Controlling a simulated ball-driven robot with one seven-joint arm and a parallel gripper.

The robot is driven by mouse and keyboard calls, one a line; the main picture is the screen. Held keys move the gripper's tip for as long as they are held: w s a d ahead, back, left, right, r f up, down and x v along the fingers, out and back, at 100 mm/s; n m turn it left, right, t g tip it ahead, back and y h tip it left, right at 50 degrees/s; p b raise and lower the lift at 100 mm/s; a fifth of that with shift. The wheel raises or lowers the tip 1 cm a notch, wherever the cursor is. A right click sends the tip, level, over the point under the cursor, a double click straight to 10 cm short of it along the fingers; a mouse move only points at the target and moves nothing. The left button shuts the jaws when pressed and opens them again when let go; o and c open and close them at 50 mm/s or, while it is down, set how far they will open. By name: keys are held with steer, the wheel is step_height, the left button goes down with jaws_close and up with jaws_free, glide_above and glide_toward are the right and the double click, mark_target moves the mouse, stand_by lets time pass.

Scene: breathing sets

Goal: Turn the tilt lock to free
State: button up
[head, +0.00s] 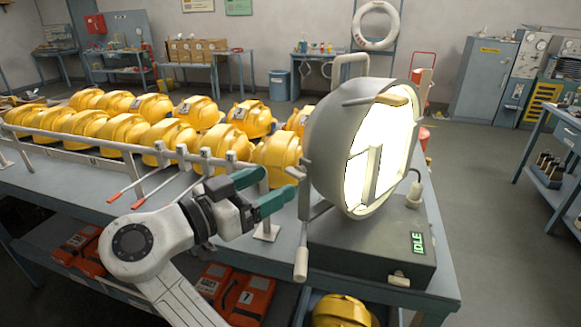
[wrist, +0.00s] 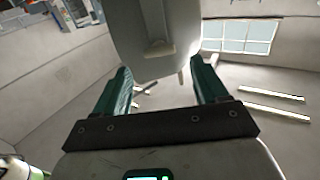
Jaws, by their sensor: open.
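A round grey drum lamp (head: 335,125) with a bright white front stands on a grey base box whose small green display (head: 417,243) reads IDLE. On the drum's left side, a lever with a pale grip (head: 301,264) hangs down, and a short pale tab (head: 296,173) sits higher up. I cannot tell which of these is the tilt lock. My gripper (head: 277,188) is open, with its teal fingers just left of the drum near the tab. In the wrist view, my gripper (wrist: 162,78) has the grey drum (wrist: 152,25) beyond and partly between its fingers. Nothing is held.
The lamp stands on a blue-grey table (head: 60,178). Several yellow helmets (head: 160,140) sit in rows to the left, behind a pale rail with posts (head: 183,152). Red-handled rods (head: 160,187) lie before the rail. Orange cases (head: 245,295) are on the shelf below.

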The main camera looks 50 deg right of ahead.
mark_target(291, 173)
steer(key=shift+s+d+p, duration=0.2)
steer(key=shift+d+p, duration=0.05)
steer(key=shift+d, duration=0.6)
steer(key=shift+s+d+p, duration=0.15)
steer(key=shift+d+p, duration=0.05)
steer(key=shift+d, duration=0.7)
steer(key=shift+s+d+p, duration=0.2)
steer(key=shift+d+p, duration=0.05)
steer(key=shift+d, duration=0.6)
steer(key=shift+c, duration=0.2)
steer(key=c, duration=1)
